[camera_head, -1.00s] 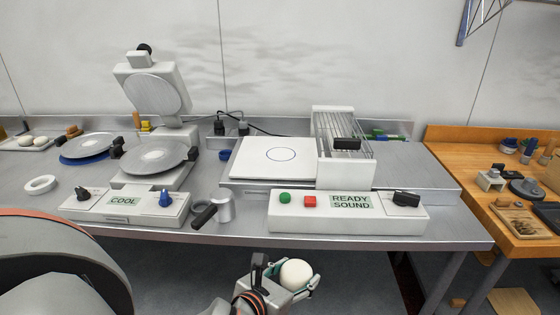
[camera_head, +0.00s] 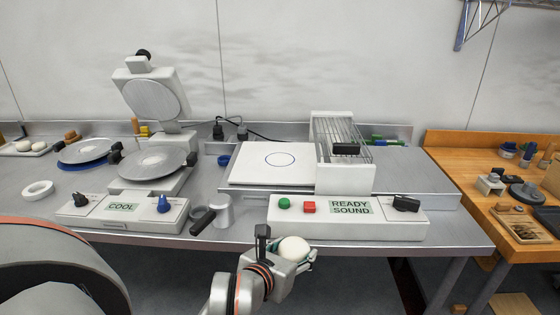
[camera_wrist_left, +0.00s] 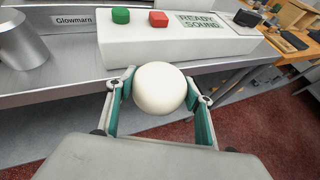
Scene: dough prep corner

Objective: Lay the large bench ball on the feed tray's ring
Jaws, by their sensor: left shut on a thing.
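A large white dough ball (camera_head: 294,249) is held in my left gripper (camera_head: 300,258), in front of the bench edge. In the left wrist view the ball (camera_wrist_left: 159,88) sits between the two green-padded fingers of the left gripper (camera_wrist_left: 160,100). The feed tray (camera_head: 250,174) is a white plate on the bench, with a blue ring (camera_head: 280,160) drawn on it. The ring is empty. The ball is nearer to me than the tray and apart from it. My right gripper is not in view.
A control box (camera_head: 347,219) reading "READY SOUND" stands between the ball and the tray. A wire-racked unit (camera_head: 345,180) borders the tray on the right. A metal cup (camera_head: 223,210) and an open round press (camera_head: 152,163) stand left.

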